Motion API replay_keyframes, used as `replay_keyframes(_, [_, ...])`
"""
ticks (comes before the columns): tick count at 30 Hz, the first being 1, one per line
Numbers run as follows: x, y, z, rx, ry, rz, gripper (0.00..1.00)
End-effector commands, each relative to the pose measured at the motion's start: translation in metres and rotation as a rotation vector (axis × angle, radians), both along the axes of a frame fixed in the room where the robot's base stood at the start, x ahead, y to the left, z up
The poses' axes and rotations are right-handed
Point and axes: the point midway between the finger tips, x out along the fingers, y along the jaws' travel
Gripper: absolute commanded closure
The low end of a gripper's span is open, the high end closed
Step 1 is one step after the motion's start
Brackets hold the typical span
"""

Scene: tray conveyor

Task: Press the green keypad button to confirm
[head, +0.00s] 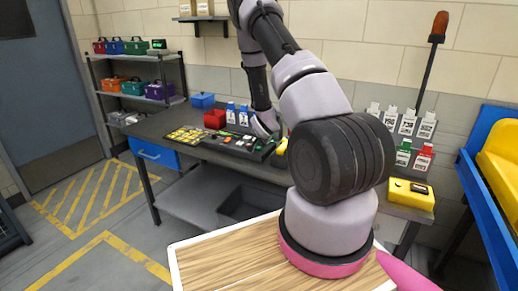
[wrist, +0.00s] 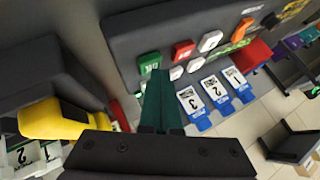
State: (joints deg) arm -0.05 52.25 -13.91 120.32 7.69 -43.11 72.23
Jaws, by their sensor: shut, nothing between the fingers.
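The green button (wrist: 149,63) with white lettering sits on the dark keypad panel (wrist: 130,32) in the wrist view. My gripper (wrist: 158,78) is shut and empty, and its fingertips overlap the near edge of the green button. I cannot tell whether they touch it. A red button (wrist: 184,50) lies just right of it, with white buttons (wrist: 210,41) further right. In the head view my gripper (head: 266,127) is low over the right end of the dark panel (head: 232,148); my arm hides part of that area, and I cannot make out the green button there.
Blue numbered holders (wrist: 217,89) stand close to the right of my fingers in the wrist view. A yellow object (wrist: 53,120) is at left. A red box (head: 215,119) and blue box (head: 203,101) stand behind the panel. A yellow device (head: 408,194) lies on the bench's right end.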

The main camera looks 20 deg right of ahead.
Motion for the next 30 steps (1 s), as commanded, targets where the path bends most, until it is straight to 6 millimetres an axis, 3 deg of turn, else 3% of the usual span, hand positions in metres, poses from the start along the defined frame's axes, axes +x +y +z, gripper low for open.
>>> replay_keyframes(6, [0.000, 0.000, 0.012, 0.000, -0.001, 0.001, 1.00])
replay_keyframes(17, [0.000, 0.000, 0.014, 0.000, -0.001, 0.001, 1.00])
replay_keyframes(30, [0.000, 0.000, 0.056, 0.000, -0.002, -0.001, 1.00])
